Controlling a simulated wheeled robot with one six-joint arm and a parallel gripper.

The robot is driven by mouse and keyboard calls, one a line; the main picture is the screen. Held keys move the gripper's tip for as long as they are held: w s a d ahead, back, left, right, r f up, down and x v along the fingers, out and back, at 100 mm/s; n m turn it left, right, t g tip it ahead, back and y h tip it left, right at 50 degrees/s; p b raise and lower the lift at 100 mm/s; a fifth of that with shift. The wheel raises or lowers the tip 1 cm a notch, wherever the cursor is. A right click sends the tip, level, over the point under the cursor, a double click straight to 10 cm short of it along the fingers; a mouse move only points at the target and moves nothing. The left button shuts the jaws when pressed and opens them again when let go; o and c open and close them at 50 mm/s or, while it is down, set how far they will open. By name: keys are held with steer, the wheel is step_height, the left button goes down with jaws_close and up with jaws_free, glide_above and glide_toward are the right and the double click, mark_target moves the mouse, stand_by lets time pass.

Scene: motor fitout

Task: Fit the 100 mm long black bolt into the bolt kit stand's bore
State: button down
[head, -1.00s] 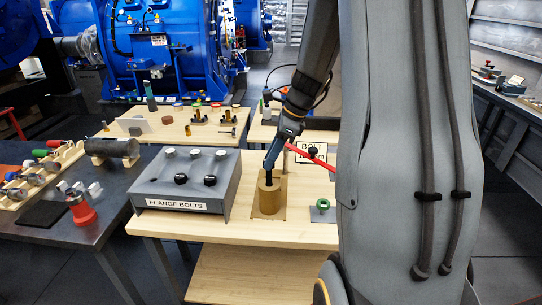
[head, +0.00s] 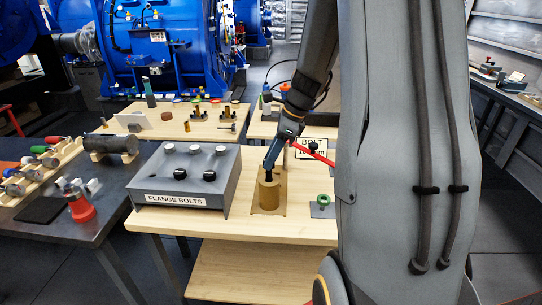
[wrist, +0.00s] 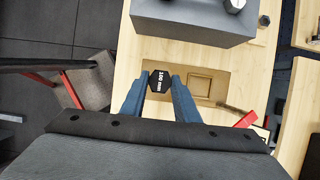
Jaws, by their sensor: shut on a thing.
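The black bolt's hex head (wrist: 162,81), marked 100 mm, sits between the two blue fingers of my gripper (wrist: 160,88) in the wrist view. My gripper (head: 270,166) is shut on it. In the head view the black bolt (head: 268,176) points down at the top of the brass-coloured cylindrical stand (head: 268,197). The fingers are just above the stand's top. The bore is hidden by the bolt and fingers, so I cannot tell how deep the shank is in it.
A grey box labelled FLANGE BOLTS (head: 175,200) stands close to the left of the stand, with several bolt heads on top. A sign reading BOLT (head: 314,146), a red bar (head: 312,150) and a green ring on a grey plate (head: 322,202) are to the right.

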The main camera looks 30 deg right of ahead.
steer(key=shift+f+b, duration=1.3)
steer(key=shift+f, duration=1.3)
stand_by(0.3)
stand_by(0.4)
steer(key=c, duration=1.3)
jaws_free()
steer(key=shift+b+v, duration=0.8)
steer(key=shift+v, duration=3.15)
